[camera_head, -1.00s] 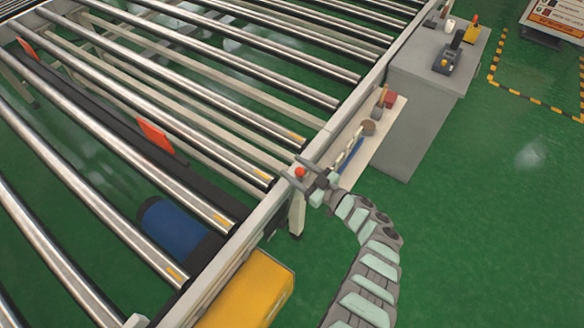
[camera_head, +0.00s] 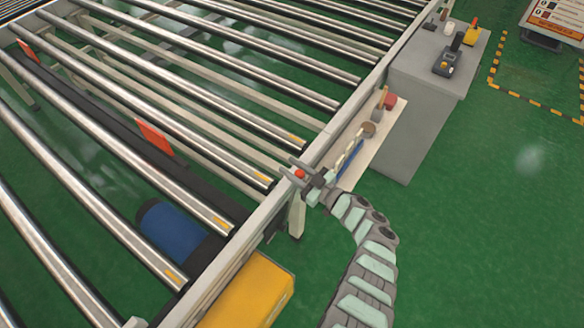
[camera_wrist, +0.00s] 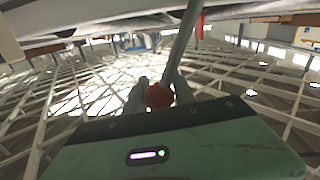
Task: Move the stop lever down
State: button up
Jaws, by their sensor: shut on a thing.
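The stop lever shows as a red knob (camera_head: 299,174) at the conveyor's near side rail, in the middle of the head view. In the wrist view its red knob (camera_wrist: 158,95) sits between my fingers, and a thin grey rod runs up from it. My gripper (camera_head: 297,170) is at the rail with its fingers around the knob, shut on it. The fingers also show as grey tips on both sides of the knob in the wrist view (camera_wrist: 160,90). The lever's mount is hard to make out behind my gripper.
The roller conveyor (camera_head: 110,135) fills the left. A yellow box (camera_head: 250,292) is below the rail, near my arm. A shelf with small tools (camera_head: 362,135) and a grey cabinet (camera_head: 415,110) stand to the right. Green floor (camera_head: 480,230) is clear at right.

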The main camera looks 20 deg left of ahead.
grip_shut()
dwell(0.4)
jog(key=shift+d+r, duration=0.1)
dwell(0.3)
